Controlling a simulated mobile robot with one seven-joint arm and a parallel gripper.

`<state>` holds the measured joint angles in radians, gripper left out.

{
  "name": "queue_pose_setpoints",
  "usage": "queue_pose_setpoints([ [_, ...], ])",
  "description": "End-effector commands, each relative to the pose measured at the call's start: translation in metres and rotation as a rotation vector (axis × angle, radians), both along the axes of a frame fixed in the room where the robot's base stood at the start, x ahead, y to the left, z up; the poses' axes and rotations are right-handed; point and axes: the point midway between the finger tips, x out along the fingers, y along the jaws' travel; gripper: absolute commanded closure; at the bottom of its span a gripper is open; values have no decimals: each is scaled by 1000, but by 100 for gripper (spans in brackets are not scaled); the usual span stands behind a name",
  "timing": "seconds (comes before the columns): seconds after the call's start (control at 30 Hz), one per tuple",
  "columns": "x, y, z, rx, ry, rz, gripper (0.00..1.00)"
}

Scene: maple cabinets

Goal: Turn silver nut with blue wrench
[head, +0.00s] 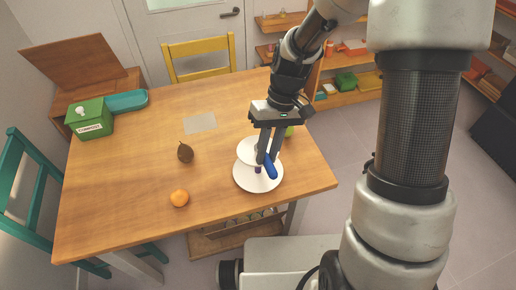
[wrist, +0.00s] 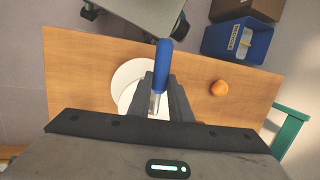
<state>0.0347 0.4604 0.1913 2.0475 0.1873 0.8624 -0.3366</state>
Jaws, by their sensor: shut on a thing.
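My gripper (head: 266,158) is shut on the blue wrench (head: 270,167) over the right part of the wooden table. The wrench also shows in the wrist view (wrist: 162,62), its blue handle sticking out past the fingers and its silver shaft between them. Below it are white round tiers (head: 258,184), a small one above a larger one, with a bit of purple between them. The tiers also show in the wrist view (wrist: 126,80), partly behind the fingers. I cannot make out the silver nut. I cannot tell whether the wrench touches the tiers.
On the table (head: 125,195) are an orange (head: 179,198), a dark pear-shaped thing (head: 185,152) and a grey mat (head: 199,123). A green box (head: 91,118) and a teal case (head: 126,101) are at the far left. Something green sits behind my gripper. The table's left front is clear.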

Motion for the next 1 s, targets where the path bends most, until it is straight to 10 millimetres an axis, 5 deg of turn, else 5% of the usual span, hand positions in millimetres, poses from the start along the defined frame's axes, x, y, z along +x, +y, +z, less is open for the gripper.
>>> queue_pose_setpoints([
  [1.0, -5, 22, 0, 0, -1, -407, 100],
])
